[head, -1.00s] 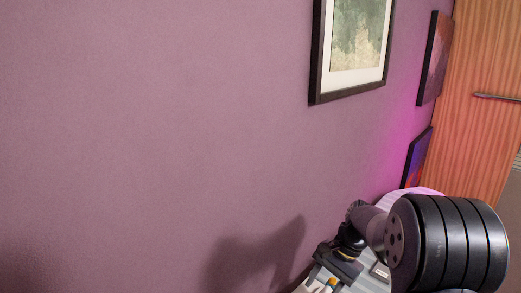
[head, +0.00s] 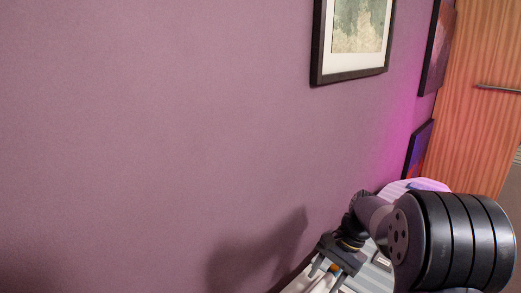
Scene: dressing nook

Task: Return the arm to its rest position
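My arm reaches in from the lower right of the head view. My gripper (head: 327,273) is at its far end, pointing down over a light surface (head: 297,286) at the bottom edge. The fingers are small and partly cut off by the picture edge, so I cannot tell whether they are apart or shut. A small orange-tipped item (head: 333,268) shows by the fingers. I cannot tell whether the gripper touches it.
A purple wall (head: 150,130) fills most of the view behind the arm. A framed picture (head: 350,73) and two smaller pictures hang on it. A wooden door (head: 470,130) with a metal handle (head: 498,88) stands at the right. The surface beyond my arm is mostly hidden.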

